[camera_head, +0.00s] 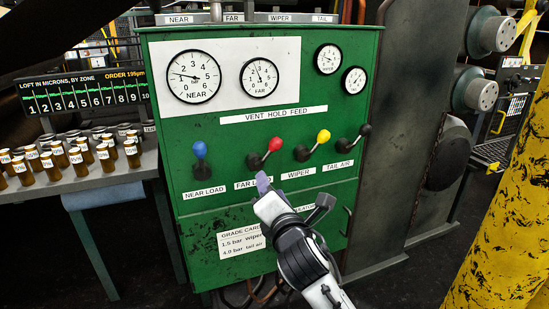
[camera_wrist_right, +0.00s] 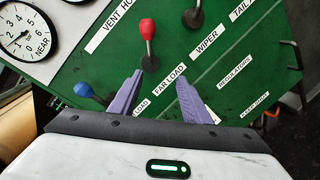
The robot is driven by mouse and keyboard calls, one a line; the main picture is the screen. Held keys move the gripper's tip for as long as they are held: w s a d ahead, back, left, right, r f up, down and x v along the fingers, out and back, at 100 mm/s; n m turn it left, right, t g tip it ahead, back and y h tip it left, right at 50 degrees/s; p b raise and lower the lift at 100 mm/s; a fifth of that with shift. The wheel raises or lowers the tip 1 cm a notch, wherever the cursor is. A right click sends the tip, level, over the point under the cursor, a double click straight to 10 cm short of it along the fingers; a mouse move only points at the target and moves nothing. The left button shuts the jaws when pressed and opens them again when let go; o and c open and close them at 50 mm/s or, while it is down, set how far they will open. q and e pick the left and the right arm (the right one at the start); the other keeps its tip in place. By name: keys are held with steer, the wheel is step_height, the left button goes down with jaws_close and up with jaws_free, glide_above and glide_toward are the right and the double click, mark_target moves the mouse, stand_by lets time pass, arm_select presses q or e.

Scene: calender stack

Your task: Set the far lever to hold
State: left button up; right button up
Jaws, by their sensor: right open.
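The red-knobbed far lever (camera_head: 275,144) is on the green panel (camera_head: 330,180), above the FAR LOAD label (camera_head: 251,184). It leans up and to the right, toward the FEED end of the VENT HOLD FEED label (camera_head: 272,114). In the right wrist view the red knob (camera_wrist_right: 148,27) and its stem stand beyond my fingertips. My right gripper (camera_head: 292,192) is open and empty, just below the far lever and in front of the panel. Its two purple fingers (camera_wrist_right: 158,80) are apart and do not touch the lever. My left gripper is not in view.
The blue lever (camera_head: 200,149) stands upright left of the red one. The yellow lever (camera_head: 323,136) and black lever (camera_head: 366,130) lean right. Gauges (camera_head: 194,77) sit above. A table with several jars (camera_head: 75,157) is left; a yellow post (camera_head: 505,200) is right.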

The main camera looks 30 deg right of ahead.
steer(key=n+h, duration=0.2)
glide_toward(276, 147)
steer(key=x, duration=0.2)
steer(key=b+x, duration=0.1)
steer(key=x, duration=0.8)
steer(key=shift+w+d, duration=0.15)
steer(key=shift+w, duration=0.1)
jaws_close()
